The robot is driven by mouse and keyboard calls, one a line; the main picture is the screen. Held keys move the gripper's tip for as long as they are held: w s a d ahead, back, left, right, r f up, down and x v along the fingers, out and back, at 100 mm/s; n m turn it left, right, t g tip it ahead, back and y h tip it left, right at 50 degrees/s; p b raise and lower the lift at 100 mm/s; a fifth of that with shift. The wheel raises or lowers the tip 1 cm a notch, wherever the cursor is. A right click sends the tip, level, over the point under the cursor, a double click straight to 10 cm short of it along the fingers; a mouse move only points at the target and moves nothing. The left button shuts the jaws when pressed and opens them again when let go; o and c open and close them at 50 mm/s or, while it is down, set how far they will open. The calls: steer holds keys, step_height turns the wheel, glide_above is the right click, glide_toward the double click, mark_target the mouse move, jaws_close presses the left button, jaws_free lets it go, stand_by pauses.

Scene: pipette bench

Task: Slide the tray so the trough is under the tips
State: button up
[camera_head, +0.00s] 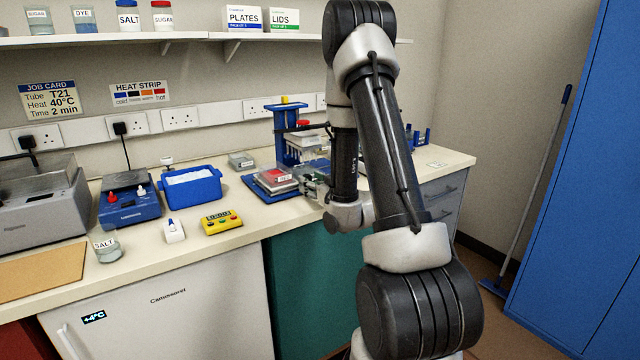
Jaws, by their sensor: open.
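The blue tray (262,191) lies on the bench at the foot of a blue pipetting stand (279,130). A clear trough with red content (277,176) sits on the tray with a small label at its front. The stand's head is up and to the right of the trough. My gripper (312,186) is open at the right side of the tray, close to the trough. I cannot tell whether it touches the tray.
The bench front between timer and tray is clear.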

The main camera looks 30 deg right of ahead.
mark_target(304, 175)
steer(key=shift+s+d+f+t, duration=0.3)
steer(key=shift+s+d+t, duration=0.15)
steer(key=shift+s, duration=0.25)
steer(key=w, duration=0.7)
steer(key=shift+w+a+r, duration=0.1)
steer(key=shift+w, duration=0.2)
